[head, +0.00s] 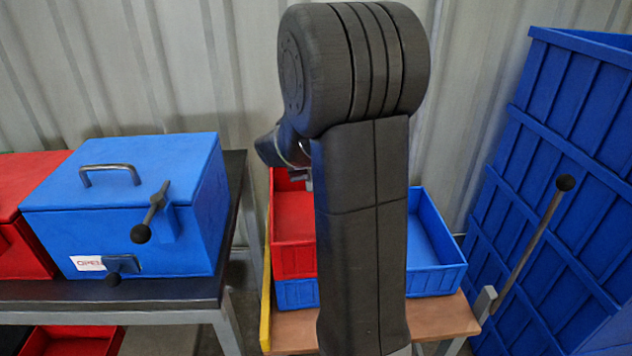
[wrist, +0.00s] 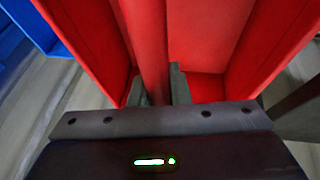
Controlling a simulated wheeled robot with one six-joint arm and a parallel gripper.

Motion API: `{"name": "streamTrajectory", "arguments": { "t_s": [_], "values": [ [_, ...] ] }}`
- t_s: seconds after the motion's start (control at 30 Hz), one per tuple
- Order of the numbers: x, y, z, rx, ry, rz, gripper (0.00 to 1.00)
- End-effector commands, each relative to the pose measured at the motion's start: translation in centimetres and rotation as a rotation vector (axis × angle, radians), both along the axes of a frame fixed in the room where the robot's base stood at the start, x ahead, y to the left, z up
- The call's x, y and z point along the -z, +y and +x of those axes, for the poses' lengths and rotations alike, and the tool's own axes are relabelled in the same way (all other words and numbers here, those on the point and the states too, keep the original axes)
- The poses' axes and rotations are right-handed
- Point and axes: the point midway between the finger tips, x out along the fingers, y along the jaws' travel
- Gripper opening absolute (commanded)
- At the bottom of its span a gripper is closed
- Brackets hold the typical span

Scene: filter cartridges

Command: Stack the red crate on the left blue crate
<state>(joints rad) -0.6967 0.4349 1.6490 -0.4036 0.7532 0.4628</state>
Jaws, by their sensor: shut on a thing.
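The red crate (head: 293,240) is left of my arm in the head view, directly above the left blue crate (head: 297,294). No gap shows between them, but my arm hides their right part, so I cannot tell if it is fully seated. The right blue crate (head: 438,250) stands to the right, partly hidden by my arm. My gripper's fingers are hidden in the head view.
The crates stand on a brown wooden top (head: 448,318) with a yellow strip (head: 266,290) at its left. A bench with a lidded blue box (head: 120,215) stands at left. A tall blue ribbed container (head: 560,190) with a lever is close on the right.

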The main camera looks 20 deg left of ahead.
Motion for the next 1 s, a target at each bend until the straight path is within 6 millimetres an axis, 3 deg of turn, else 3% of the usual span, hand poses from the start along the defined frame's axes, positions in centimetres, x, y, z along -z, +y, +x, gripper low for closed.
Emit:
{"name": "streamTrajectory", "arguments": {
  "t_s": [0.17, 0.2, 0.33, 0.67, 0.83, 1.0],
  "values": [
    [0.4, 0.0, 0.0, 0.0, -0.002, 0.001, 0.0],
    [0.4, 0.0, 0.0, 0.0, -0.002, 0.001, 0.18],
    [0.4, 0.0, 0.0, 0.0, -0.002, 0.001, 0.42],
    [0.2, 0.0, -0.1, 0.0, 0.001, 0.0, 0.42],
    [-2.0, 0.0, -1.0, -0.001, -0.002, 0.002, 0.42],
    [-5.7, 0.1, -2.7, -0.001, -0.004, 0.003, 0.42]
  ]
}}
